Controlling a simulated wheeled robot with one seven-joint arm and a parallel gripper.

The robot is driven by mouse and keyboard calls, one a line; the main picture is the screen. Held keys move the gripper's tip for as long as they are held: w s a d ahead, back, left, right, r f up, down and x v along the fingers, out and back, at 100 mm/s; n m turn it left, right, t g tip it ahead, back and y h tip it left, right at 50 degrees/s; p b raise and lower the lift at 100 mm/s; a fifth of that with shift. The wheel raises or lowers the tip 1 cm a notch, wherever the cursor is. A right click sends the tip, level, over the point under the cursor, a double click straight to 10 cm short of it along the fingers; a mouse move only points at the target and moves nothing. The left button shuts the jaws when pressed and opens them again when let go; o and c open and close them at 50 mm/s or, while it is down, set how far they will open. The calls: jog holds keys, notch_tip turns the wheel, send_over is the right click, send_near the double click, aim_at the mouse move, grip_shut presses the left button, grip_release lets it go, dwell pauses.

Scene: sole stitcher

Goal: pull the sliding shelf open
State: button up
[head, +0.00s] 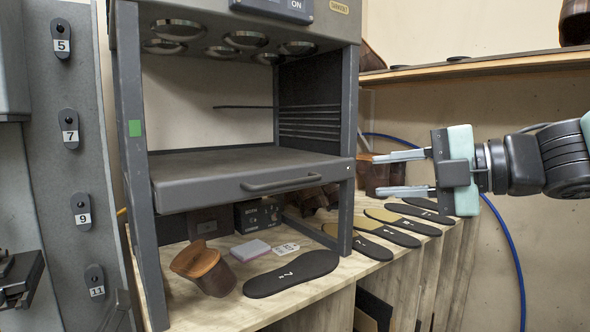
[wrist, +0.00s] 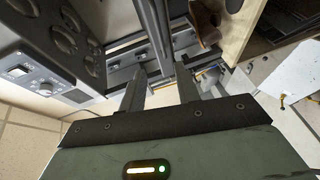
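The sliding shelf (head: 215,172) is a dark grey tray in the grey metal frame, with a bar handle (head: 282,183) on its front edge. It sits level between the frame posts. My gripper (head: 405,173) is to the right of the frame, its two fingers pointing left, apart and with nothing between them. It is clear of the handle, beyond the right front post. In the wrist view the gripper's fingers (wrist: 160,95) also stand apart, with the frame beyond them. I cannot make out the handle in the wrist view.
The right front post (head: 346,150) stands between the handle and my gripper. A blue cable (head: 515,250) hangs at right. A grey panel with numbered tags is at left.

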aim_at(290, 183)
jog(key=p+x, duration=0.4)
jog(key=x, duration=1.1)
jog(key=shift+a, duration=0.3)
jog(key=shift+x, duration=0.75)
jog(key=shift+c, duration=0.2)
jog(key=shift+f, duration=0.1)
grip_shut()
